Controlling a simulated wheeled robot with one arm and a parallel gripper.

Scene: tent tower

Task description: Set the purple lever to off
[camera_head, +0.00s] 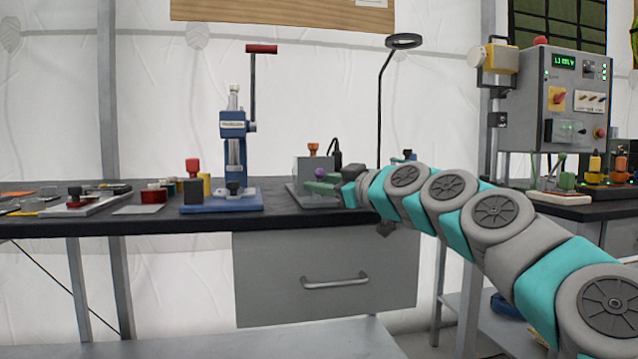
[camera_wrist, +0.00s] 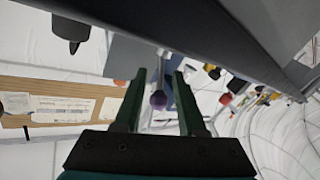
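The purple lever's round knob (camera_head: 320,173) shows in the head view at the right part of the dark bench, beside a grey box-shaped device. My gripper (camera_head: 322,186) reaches in from the right, with its green fingers at the knob. In the wrist view the purple knob (camera_wrist: 158,100) lies between the two fingers of my gripper (camera_wrist: 160,74), nearer the left finger. A gap shows on the right side of the knob, so the fingers are open. The lever's base and markings are largely hidden by my gripper.
A blue press (camera_head: 233,150) with a red handle stands left of the grey device (camera_head: 313,166). An orange-topped knob (camera_head: 312,147) and a black curved part rise behind the lever. A lamp (camera_head: 404,41) stands behind. A drawer (camera_head: 325,278) is below the bench.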

